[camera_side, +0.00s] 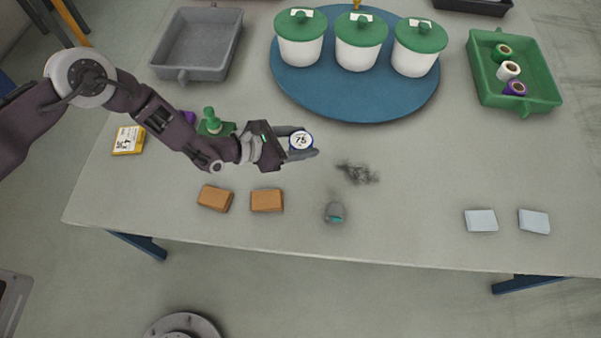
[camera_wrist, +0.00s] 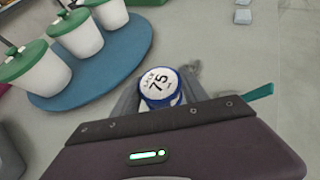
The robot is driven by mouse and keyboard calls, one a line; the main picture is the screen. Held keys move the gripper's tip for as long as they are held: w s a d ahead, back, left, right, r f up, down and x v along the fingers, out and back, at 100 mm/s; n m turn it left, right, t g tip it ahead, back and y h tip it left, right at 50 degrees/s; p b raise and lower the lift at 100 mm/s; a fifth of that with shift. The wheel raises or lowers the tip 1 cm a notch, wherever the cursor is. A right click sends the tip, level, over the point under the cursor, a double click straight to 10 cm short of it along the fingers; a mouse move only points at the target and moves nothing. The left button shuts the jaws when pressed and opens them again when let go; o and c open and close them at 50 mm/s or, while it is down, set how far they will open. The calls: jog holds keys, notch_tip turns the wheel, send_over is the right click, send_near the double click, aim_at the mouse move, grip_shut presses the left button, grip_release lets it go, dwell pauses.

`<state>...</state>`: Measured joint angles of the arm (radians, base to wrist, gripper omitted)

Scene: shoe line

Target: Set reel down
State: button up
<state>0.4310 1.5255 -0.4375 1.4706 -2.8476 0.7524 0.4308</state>
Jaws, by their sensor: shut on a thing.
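The reel (camera_side: 301,141) has a white top label reading 75 and a blue rim. My gripper (camera_side: 303,144) is shut on it, with a finger on either side, near the middle of the grey table (camera_side: 420,180). In the wrist view the reel (camera_wrist: 160,86) sits upright between the fingers, its label facing the camera. I cannot tell whether its underside touches the table.
A blue round board (camera_side: 355,108) with three green-lidded white pots stands behind. A green tray (camera_side: 540,105) with several spools is at back right, a grey tray (camera_side: 190,75) at back left.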

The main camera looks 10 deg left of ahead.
aim_at(301, 175)
notch_tip(301, 175, down, 13)
jog(key=shift+f, duration=0.2)
dwell(0.3)
jog(key=o, duration=1.4)
jog(key=shift+f, duration=0.1)
jog(key=shift+c, duration=0.2)
jog(key=shift+a, duration=0.1)
jog(key=v, duration=1.2)
